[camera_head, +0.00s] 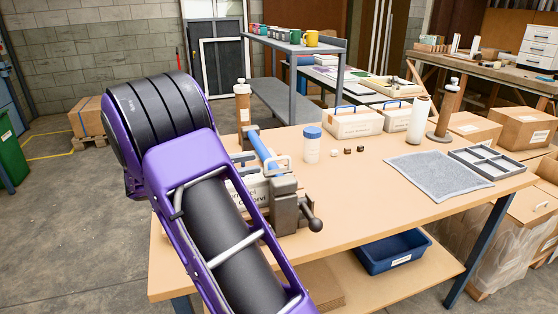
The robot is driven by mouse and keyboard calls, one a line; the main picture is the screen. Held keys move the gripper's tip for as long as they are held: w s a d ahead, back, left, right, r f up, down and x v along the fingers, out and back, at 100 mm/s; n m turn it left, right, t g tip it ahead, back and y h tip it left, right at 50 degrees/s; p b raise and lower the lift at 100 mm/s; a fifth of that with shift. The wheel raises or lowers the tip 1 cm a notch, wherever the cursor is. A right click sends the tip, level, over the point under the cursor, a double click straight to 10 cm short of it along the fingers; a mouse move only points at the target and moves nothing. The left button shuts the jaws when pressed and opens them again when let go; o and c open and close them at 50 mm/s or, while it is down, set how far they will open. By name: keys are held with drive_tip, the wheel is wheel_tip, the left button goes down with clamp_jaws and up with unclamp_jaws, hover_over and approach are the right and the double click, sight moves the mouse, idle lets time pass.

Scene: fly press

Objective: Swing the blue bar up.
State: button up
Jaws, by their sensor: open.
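The blue bar (262,150) lies slanted on the near left part of the workbench, running from a dark bracket at its far end to a grey metal block (285,201) at its near end. A dark ball-ended lever (314,223) sticks out to the right of this block. My purple and black arm fills the left and lower middle of the view and hides what lies left of the bar. My gripper does not show; the arm hides it or it is out of frame, so its distance from the bar cannot be told.
On the workbench (405,215) stand a white jar with a blue lid (312,146), small dark pieces, labelled boxes (354,123), a white bottle (418,120), a grey mat (437,173) and a divided tray (488,160). The front middle of the top is clear.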

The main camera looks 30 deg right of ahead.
sight(268, 160)
drive_tip(key=x, duration=0.8)
drive_tip(key=shift+d+b, duration=0.25)
drive_tip(key=shift+b, duration=0.1)
clamp_jaws()
idle(0.9)
